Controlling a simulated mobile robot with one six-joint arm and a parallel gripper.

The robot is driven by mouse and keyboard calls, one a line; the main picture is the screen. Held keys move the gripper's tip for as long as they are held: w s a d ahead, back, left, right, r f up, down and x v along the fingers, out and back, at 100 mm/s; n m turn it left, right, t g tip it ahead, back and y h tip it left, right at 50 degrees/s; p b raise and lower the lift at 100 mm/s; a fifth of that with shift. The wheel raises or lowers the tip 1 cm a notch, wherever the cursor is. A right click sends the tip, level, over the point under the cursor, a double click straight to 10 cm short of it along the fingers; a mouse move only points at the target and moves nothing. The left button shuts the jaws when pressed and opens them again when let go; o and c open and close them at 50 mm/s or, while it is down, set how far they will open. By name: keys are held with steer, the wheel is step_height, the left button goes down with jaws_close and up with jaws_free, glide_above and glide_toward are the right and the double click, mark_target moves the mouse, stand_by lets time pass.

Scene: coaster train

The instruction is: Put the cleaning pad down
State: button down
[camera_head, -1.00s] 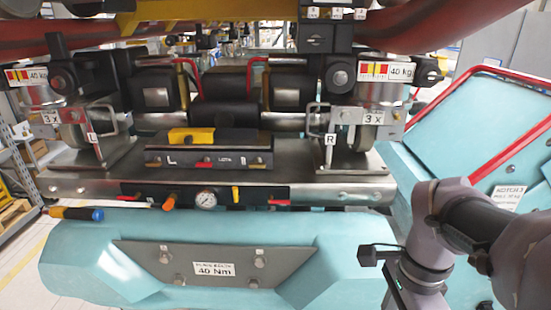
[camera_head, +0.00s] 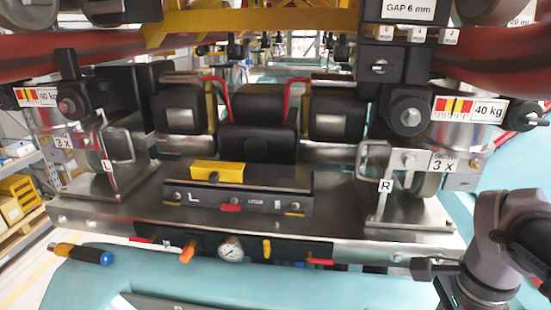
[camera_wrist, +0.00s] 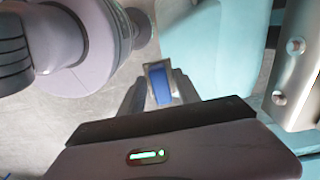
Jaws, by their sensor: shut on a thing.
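In the wrist view, my gripper (camera_wrist: 158,98) is shut on a small block with a blue face and a pale grey rim, which I take to be the cleaning pad (camera_wrist: 161,86). The pad sits between the two dark fingers, over grey floor beside a turquoise surface. In the head view, part of my arm shows at the lower right, but my gripper and the pad are out of frame.
A metal deck (camera_head: 100,212) carries a black block with a yellow bar (camera_head: 217,172). A screwdriver (camera_head: 80,253) lies on the turquoise body (camera_head: 200,275) below. Wheel assemblies stand left and right.

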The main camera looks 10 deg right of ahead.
steer(key=shift+w, duration=0.25)
steer(key=shift+s+r, duration=0.15)
steer(key=shift+s, duration=0.95)
steer(key=p, duration=0.3)
glide_above(431, 299)
steer(key=s, duration=0.1)
steer(key=shift+s+a+f, duration=0.1)
steer(key=shift+a+f, duration=0.3)
steer(key=shift+f, duration=0.3)
steer(key=shift+w+d+f+p, duration=0.25)
steer(key=shift+w+d+p, duration=0.1)
steer(key=shift+w, duration=0.2)
step_height(431, 299, down, 3)
steer(key=shift+r, duration=0.1)
steer(key=c, duration=0.9)
jaws_free()
steer(key=shift+o, duration=0.2)
